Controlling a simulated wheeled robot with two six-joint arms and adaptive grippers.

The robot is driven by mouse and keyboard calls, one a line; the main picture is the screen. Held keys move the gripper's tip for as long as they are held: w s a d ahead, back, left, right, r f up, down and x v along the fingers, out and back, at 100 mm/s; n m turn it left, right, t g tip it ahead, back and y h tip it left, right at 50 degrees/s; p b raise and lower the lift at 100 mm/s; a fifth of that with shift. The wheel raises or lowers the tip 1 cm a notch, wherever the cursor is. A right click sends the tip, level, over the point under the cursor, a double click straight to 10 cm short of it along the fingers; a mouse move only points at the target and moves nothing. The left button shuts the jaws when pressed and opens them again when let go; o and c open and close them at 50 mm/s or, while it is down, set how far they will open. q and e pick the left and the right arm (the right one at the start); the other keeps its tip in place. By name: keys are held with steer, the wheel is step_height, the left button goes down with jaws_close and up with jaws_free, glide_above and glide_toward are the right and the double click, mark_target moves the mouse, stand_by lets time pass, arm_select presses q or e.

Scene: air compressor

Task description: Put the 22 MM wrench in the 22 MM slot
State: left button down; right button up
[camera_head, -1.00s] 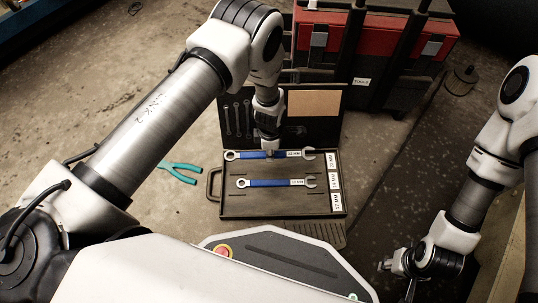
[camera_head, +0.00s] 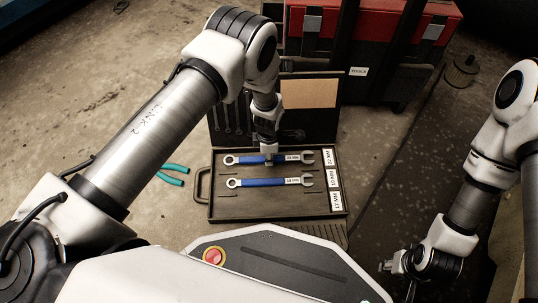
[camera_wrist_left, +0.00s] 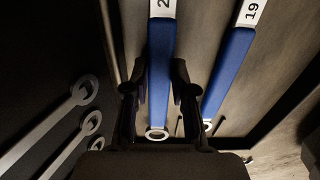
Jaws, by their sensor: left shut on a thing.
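The blue 22 MM wrench (camera_head: 245,160) lies along the top row of the open case (camera_head: 225,206), level with the 22 MM label (camera_head: 327,158). My left gripper (camera_head: 268,160) is shut on its handle. In the left wrist view, the gripper's fingers (camera_wrist_left: 155,95) stand on either side of the 22 MM wrench's blue handle (camera_wrist_left: 160,60), with the ring end beyond. I cannot tell whether the wrench touches the slot floor. My right gripper (camera_head: 388,266) is low at the right, away from the case; its jaws are too small to read.
The 19 MM wrench (camera_head: 262,183) lies parallel, just nearer to me; it also shows in the left wrist view (camera_wrist_left: 228,75). The raised lid (camera_head: 310,120) holds several grey wrenches (camera_wrist_left: 75,100). A red toolbox (camera_head: 375,38) stands behind. Teal pliers (camera_head: 174,175) lie left of the case.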

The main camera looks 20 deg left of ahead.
arm_select(q)
steer(key=shift+f+b, duration=0.55)
arm_select(e)
steer(key=shift+f, duration=0.6)
arm_select(q)
steer(key=c, duration=0.9)
jaws_free()
steer(key=shift+o, duration=0.2)
steer(key=shift+r, duration=0.1)
step_height(320, 180, up, 12)
